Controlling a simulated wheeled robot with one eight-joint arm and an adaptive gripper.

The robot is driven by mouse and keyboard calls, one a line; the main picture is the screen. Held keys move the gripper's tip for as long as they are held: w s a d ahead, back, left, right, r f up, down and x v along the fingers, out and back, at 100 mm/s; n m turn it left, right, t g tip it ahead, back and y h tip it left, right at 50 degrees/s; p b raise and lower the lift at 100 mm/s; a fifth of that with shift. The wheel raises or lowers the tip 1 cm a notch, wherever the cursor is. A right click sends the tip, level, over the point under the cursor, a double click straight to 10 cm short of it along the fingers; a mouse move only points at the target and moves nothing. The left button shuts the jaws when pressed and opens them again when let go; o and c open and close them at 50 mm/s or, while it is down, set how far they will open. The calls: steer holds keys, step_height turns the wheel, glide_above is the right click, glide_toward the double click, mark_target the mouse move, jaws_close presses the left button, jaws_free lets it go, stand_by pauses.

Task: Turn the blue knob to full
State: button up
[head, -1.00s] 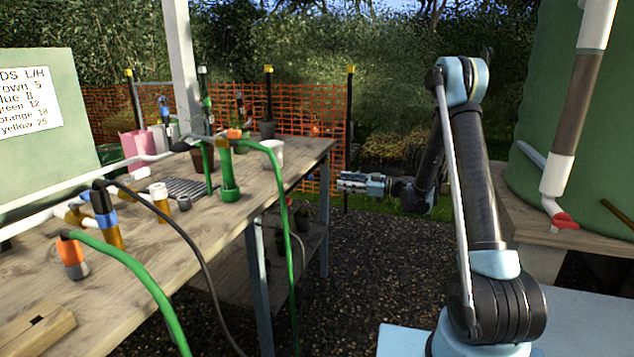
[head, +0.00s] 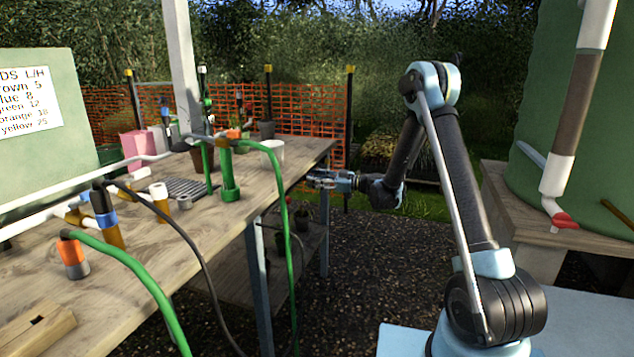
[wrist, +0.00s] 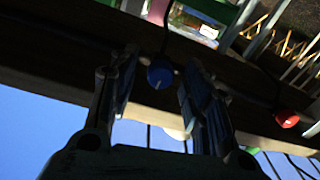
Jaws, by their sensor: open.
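The blue knob (wrist: 160,74) shows in the wrist view as a round cap with a pale pointer mark, on a dark beam. I cannot pick it out in the head view. My gripper (head: 314,178) is open and empty beside the right edge of the workbench, near its far end. In the wrist view its two fingers (wrist: 157,72) stand on either side of the knob, with visible gaps. I cannot tell how far the fingertips are from the knob in depth.
A red part (wrist: 287,119) sits farther right on the dark beam. The wooden bench (head: 190,240) carries pipes, hoses and pots. A green hose (head: 287,240) hangs over its edge, left of my gripper. A red-handled tap (head: 566,220) is at the right. Gravel between is clear.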

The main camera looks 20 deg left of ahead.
jaws_close()
